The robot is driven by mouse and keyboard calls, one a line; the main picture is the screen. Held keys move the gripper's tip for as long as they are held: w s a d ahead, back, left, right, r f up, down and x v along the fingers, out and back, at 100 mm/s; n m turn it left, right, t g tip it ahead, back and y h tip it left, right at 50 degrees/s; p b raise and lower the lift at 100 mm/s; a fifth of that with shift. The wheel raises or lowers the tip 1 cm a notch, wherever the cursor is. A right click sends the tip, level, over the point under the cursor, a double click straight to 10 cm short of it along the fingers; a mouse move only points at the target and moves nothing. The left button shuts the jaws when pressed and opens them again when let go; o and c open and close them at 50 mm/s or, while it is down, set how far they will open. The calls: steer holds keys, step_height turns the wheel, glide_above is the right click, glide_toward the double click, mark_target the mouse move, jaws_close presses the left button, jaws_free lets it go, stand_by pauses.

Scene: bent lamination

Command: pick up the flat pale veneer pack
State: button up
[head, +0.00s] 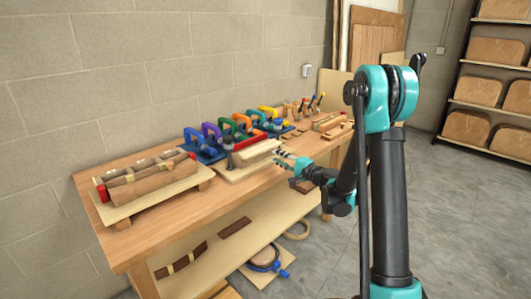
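A pale, flat layered piece (257,152), which looks like the veneer pack, lies near the front edge of the workbench on a light board (236,174). A dark upright clamp-like part (229,153) stands at its left end. My gripper (283,158) reaches in from the right, with its tips close to the right end of the pale piece. The gripper is small here, so I cannot tell whether it touches the piece or how far its fingers are apart.
Several coloured clamps (236,129) stand in a row behind the pale piece. A curved brown form with straps (152,180) sits on the bench's left. Small tools (305,107) are at the far end. A lower shelf (210,262) holds dark strips.

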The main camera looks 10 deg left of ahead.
mark_target(265, 151)
steer(key=shift+x, duration=3.65)
steer(key=shift+c, duration=1.3)
jaws_close()
steer(key=shift+r, duration=1.25)
steer(key=shift+d, duration=0.1)
steer(key=s+d+r, duration=0.5)
steer(key=s+d, duration=0.3)
steer(key=d, duration=0.3)
steer(key=shift+s, duration=0.35)
